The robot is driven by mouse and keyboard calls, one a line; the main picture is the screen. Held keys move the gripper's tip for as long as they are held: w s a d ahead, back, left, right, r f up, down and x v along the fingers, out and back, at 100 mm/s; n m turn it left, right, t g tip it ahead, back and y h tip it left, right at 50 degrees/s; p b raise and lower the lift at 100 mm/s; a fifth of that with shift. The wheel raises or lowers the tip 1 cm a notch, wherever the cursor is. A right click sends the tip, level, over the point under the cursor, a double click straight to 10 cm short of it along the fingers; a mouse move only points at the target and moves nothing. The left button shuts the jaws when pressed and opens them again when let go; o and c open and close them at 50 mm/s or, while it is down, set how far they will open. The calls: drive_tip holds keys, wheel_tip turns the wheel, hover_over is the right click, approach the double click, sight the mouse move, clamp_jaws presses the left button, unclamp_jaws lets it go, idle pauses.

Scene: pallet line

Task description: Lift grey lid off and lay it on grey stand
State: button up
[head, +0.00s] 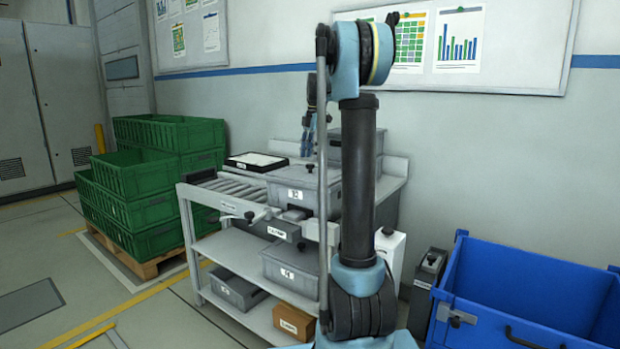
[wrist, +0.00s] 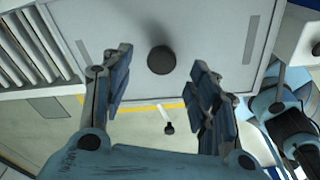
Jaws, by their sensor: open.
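The grey lid (head: 285,172) covers a grey box (head: 323,200) with a white label, at the end of the roller conveyor. Its round black knob (wrist: 161,60) stands up from the lid (wrist: 130,20) in the wrist view. My gripper (wrist: 162,76) is open, with one finger on each side of the knob in that picture, and not closed on it. In the head view my gripper (head: 308,138) hangs above the lid, partly hidden by my arm. I cannot tell for sure which thing is the grey stand.
A black-rimmed tray (head: 256,162) lies behind the rollers (head: 228,190). Another grey bin (head: 352,150) stands behind my arm. Green crates (head: 150,190) are stacked on a pallet at left. A blue bin (head: 530,295) stands at right, beside a narrow grey container (head: 428,285).

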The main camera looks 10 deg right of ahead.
sight(310, 164)
drive_tip(key=shift+s+a+f, duration=0.1)
drive_tip(key=shift+f, duration=1.15)
drive_tip(key=shift+a+f, duration=0.1)
drive_tip(key=shift+f, duration=1.15)
drive_tip(key=c, duration=1.3)
